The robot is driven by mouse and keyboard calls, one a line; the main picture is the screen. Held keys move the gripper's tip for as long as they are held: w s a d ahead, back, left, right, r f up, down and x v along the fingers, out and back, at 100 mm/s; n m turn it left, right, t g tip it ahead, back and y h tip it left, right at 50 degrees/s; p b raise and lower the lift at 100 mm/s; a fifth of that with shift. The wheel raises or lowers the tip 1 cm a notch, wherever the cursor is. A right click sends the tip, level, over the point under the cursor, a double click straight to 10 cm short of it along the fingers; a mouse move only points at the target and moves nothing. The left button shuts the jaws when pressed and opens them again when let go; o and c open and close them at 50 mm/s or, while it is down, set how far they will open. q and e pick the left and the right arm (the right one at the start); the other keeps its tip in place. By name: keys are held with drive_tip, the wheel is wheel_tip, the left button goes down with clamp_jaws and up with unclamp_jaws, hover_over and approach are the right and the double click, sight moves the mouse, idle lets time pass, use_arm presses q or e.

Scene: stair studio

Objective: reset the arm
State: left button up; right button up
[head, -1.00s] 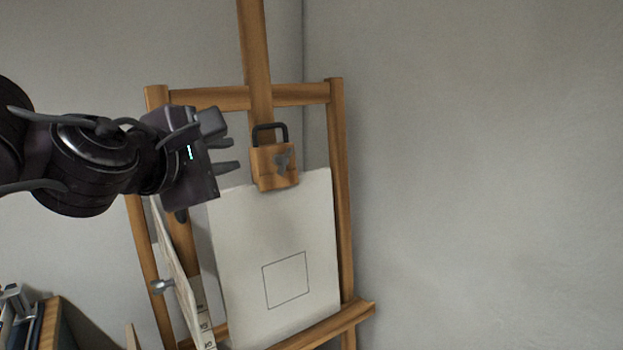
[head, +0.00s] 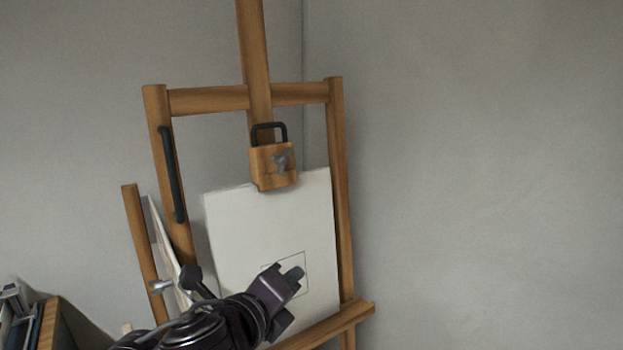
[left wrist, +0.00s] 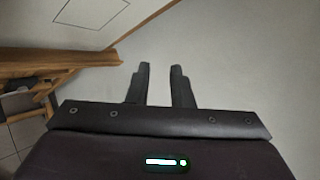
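My left gripper (head: 286,286) is low in the head view, in front of the lower part of the white canvas, overlapping the drawn square. In the left wrist view its two dark fingers (left wrist: 160,80) stand apart with nothing between them, so it is open and empty. My right gripper is in neither view.
A wooden easel (head: 338,200) holds the white canvas (head: 240,225) under a clamp block (head: 272,165) with a dark handle. A black handle (head: 172,175) is on its left post. A shelf (head: 48,325) stands lower left. The wall area at right is clear.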

use_arm(q)
drive_tip(key=s+a+f+n+g+y, duration=0.2)
drive_tip(key=s+a+f+n, duration=0.15)
drive_tip(key=f+n, duration=0.35)
drive_tip(key=s+a+f+n+g+y, duration=0.2)
drive_tip(key=a+f+n, duration=0.2)
drive_tip(key=f+n, duration=0.4)
drive_tip(key=s+a+f+n+g+y, duration=0.2)
drive_tip(key=s+a+f+n+g, duration=0.5)
drive_tip(key=s+f+n, duration=0.7)
wheel_tip(320, 180, down, 27)
drive_tip(key=s+m, duration=0.2)
drive_tip(key=s+a+f+g, duration=0.1)
drive_tip(key=s+a+f, duration=0.1)
drive_tip(key=s+f, duration=0.8)
drive_tip(key=s+a+f, duration=0.2)
drive_tip(key=s+f, duration=0.8)
drive_tip(key=shift+a+f+g, duration=0.2)
drive_tip(key=shift+a+g, duration=0.1)
drive_tip(key=shift+g, duration=0.1)
